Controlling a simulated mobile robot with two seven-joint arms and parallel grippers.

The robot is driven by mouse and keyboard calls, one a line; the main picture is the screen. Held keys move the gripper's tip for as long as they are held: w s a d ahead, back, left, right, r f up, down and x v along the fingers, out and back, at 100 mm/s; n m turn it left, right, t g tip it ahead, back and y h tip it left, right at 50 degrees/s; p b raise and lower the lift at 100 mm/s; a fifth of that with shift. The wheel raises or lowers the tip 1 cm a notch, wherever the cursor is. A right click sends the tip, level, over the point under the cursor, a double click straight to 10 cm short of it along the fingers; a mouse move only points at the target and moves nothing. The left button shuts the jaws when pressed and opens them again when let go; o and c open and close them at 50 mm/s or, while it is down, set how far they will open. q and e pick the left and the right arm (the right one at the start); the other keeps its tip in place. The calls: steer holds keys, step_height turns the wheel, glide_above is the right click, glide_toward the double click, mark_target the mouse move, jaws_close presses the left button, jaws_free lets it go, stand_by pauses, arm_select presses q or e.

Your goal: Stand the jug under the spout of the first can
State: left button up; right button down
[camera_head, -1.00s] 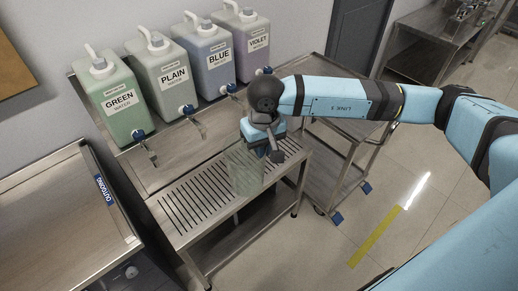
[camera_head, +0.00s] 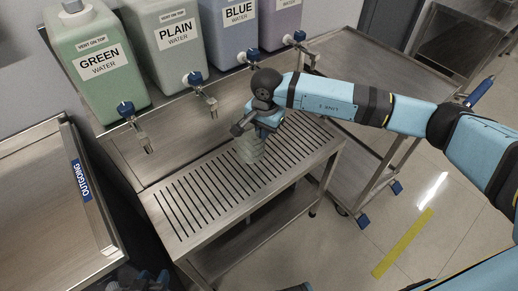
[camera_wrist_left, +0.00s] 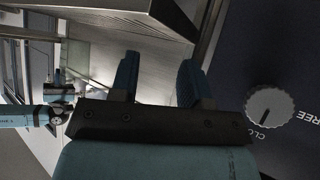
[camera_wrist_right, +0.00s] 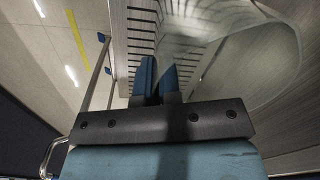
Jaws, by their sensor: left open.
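The clear jug (camera_head: 250,148) is at the slatted drip tray (camera_head: 150,205); I cannot tell if it touches the slats. My right gripper (camera_head: 258,128) is over its far side, its fingers close together. In the right wrist view the jug's glass wall (camera_wrist_right: 240,45) fills the upper right beside the fingers (camera_wrist_right: 158,75). The leftmost can, green (camera_head: 95,75), has a blue tap with a spout (camera_head: 146,142) pointing down, left of the jug. The plain can's spout (camera_head: 212,108) is nearer the jug. My left gripper (camera_wrist_left: 160,78) is open and empty.
A blue can (camera_head: 230,38) and violet can (camera_head: 282,22) stand farther right. The outgoing table (camera_head: 50,190) stands left of the bench. A trolley (camera_head: 375,75) stands right. Slats left of the jug are clear. A knob (camera_wrist_left: 270,106) shows near my left gripper.

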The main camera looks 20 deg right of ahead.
mark_target(263, 145)
steer(key=shift+w+f, duration=0.1)
steer(key=shift+f, duration=3.05)
steer(key=shift+f+b, duration=0.25)
steer(key=shift+b, duration=0.05)
steer(key=c, duration=1.3)
jaws_free()
steer(key=shift+r, duration=0.1)
steer(key=shift+r, duration=0.1)
